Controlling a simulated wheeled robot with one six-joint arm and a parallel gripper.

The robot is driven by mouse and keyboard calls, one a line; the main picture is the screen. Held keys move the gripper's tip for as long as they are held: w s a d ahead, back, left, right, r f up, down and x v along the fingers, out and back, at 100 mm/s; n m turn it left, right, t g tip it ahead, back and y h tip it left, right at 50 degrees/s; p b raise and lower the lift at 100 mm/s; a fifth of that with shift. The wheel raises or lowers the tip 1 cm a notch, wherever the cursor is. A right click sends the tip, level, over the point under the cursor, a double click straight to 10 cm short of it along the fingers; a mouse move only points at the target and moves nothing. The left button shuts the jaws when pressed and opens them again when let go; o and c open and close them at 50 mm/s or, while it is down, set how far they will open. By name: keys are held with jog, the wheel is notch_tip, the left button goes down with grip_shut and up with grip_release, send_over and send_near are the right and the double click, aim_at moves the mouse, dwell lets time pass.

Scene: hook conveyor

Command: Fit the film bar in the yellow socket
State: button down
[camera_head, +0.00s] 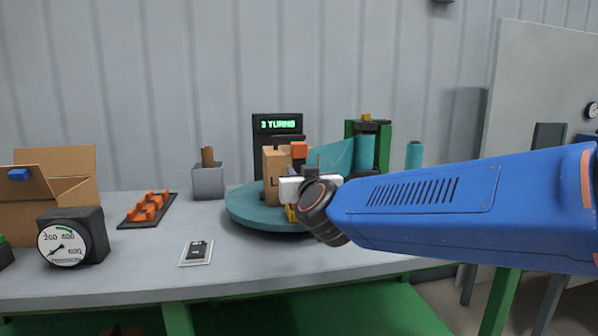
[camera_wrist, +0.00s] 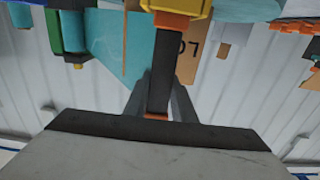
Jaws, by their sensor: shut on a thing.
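The film bar (camera_wrist: 168,62) is a dark bar with orange ends, held between the fingers of my gripper (camera_wrist: 160,78). My gripper is shut on it. The yellow socket (camera_wrist: 185,6) is at the top edge of the wrist view, and the bar's far orange end meets or overlaps it there; I cannot tell whether it is seated. Teal film (camera_wrist: 115,38) stretches beside the bar, near the cardboard box (camera_wrist: 193,62). In the head view my arm hides most of the bar, and a little yellow of the socket shows low on the teal turntable (camera_head: 243,208).
A teal film roll (camera_head: 366,150) stands on a green post behind the turntable. A black display (camera_head: 277,125) reads "3 TURNS". A gauge (camera_head: 72,238), an open carton (camera_head: 75,190), an orange-part tray (camera_head: 147,210) and a card (camera_head: 197,252) are at left. The table front is clear.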

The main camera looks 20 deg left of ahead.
jog(key=shift+f, duration=0.45)
dwell(0.3)
jog(key=c, duration=1.4)
grip_release()
jog(key=v, duration=1.8)
jog(key=d+f+g+h, duration=0.1)
jog(key=d+f+g, duration=0.1)
jog(key=d+f, duration=0.35)
jog(key=w+d+f+g, duration=0.1)
jog(key=d+f, duration=0.1)
jog(key=d, duration=0.7)
jog(key=d+f+g+h, duration=0.1)
jog(key=d+f+g, duration=0.1)
jog(key=d+f, duration=0.35)
jog(key=s+d+f+m+g+h, duration=0.1)
jog(key=s+d+f, duration=0.3)
jog(key=d, duration=0.4)
jog(key=s+d+f+m+g+h, duration=0.2)
jog(key=s+d+f+m+h, duration=0.1)
jog(key=d, duration=0.6)
jog(key=s+d+f+m+g+h, duration=0.2)
jog(key=s+d+f+h, duration=0.1)
jog(key=s+d+f, duration=0.4)
jog(key=shift+s+d+f+h, duration=0.15)
jog(key=shift+s+d+h, duration=0.15)
jog(key=shift+s+d, duration=0.5)
